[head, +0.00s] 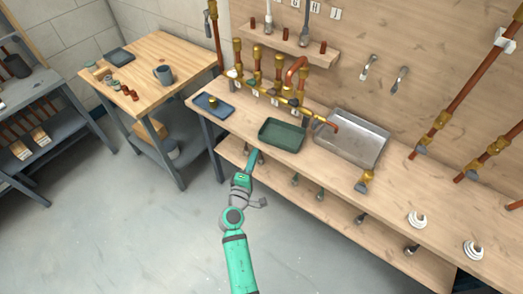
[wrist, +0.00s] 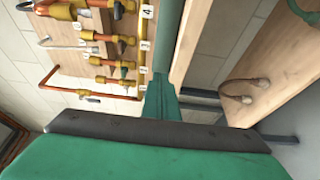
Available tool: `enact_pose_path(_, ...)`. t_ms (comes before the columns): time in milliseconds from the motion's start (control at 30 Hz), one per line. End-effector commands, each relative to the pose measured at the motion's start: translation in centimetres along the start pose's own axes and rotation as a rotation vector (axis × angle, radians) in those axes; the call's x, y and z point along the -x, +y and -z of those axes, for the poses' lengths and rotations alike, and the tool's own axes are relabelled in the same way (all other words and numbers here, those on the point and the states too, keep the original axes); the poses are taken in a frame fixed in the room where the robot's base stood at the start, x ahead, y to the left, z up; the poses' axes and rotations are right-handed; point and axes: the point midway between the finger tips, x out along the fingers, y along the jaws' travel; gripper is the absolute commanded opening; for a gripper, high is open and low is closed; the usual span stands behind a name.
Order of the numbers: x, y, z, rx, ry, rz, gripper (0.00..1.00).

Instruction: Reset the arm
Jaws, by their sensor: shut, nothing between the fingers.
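My arm reaches up from the bottom of the head view, and my gripper (head: 253,157) is at its end, in front of the workbench's front edge. The gripper is shut and empty. In the wrist view the shut teal fingers of my gripper (wrist: 165,70) point up the picture from the green hand. A dark green tray (head: 282,135) lies on the bench just beyond the fingertips in the head view. I cannot tell the exact gap between them.
The workbench (head: 395,190) bears a blue tray (head: 214,105), a metal sink (head: 350,138) and brass valves on copper pipes (head: 290,97). A lower shelf (head: 335,212) holds several small fittings. A side table (head: 150,60) with a mug (head: 163,75) stands left. Grey floor (head: 130,240) is clear.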

Motion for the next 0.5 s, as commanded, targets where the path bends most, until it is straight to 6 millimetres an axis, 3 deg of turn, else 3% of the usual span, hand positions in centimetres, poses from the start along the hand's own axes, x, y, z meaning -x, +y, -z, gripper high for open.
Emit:
enact_pose_path(200, 4.5, -0.1, -0.4, 0.001, -0.005, 0.002, 0.0)
enact_pose_path(500, 7.8, 0.0, -0.5, 0.0, -0.007, 0.0, 0.0)
